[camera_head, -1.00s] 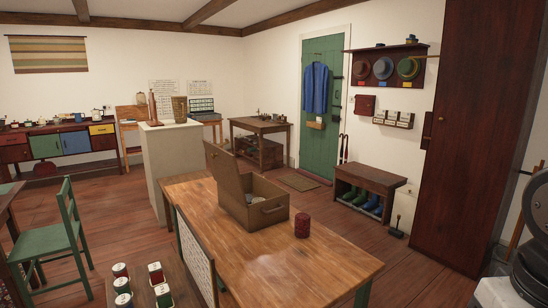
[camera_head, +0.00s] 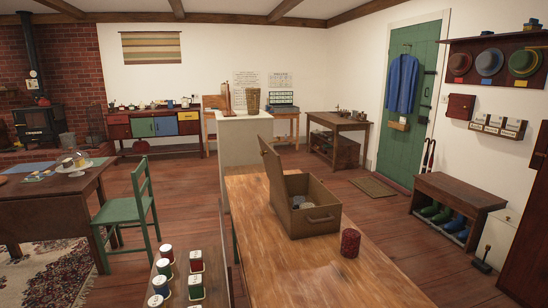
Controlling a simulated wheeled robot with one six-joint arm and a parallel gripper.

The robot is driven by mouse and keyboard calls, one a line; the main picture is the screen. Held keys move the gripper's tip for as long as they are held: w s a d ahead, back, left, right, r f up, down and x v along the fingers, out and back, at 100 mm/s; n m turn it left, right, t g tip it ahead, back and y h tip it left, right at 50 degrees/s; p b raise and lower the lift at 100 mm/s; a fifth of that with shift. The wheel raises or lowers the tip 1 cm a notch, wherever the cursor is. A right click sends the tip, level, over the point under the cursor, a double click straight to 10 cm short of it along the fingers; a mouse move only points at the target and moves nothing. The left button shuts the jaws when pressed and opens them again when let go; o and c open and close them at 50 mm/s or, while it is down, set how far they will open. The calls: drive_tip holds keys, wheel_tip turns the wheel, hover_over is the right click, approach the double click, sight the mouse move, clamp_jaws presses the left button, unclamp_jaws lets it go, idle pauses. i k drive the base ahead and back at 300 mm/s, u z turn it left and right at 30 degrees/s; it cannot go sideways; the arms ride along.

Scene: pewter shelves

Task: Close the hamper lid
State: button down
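The hamper (camera_head: 318,224) is a brown box with a handle on its near side, standing on a long wooden table (camera_head: 285,272). Its lid (camera_head: 270,170) stands raised at the left edge, tilted up and open. Several greyish round things (camera_head: 301,201) show inside, partly hidden by the walls. My gripper is not in view.
A dark red patterned canister (camera_head: 350,243) stands on the table, just right of the hamper. Several small tins (camera_head: 195,268) stand on a lower surface at the front left. A green chair (camera_head: 130,212) is at the left. Open floor lies right of the table.

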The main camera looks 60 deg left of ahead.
sight(272, 160)
drive_tip(key=i, duration=0.75)
drive_tip(key=u, duration=1.8)
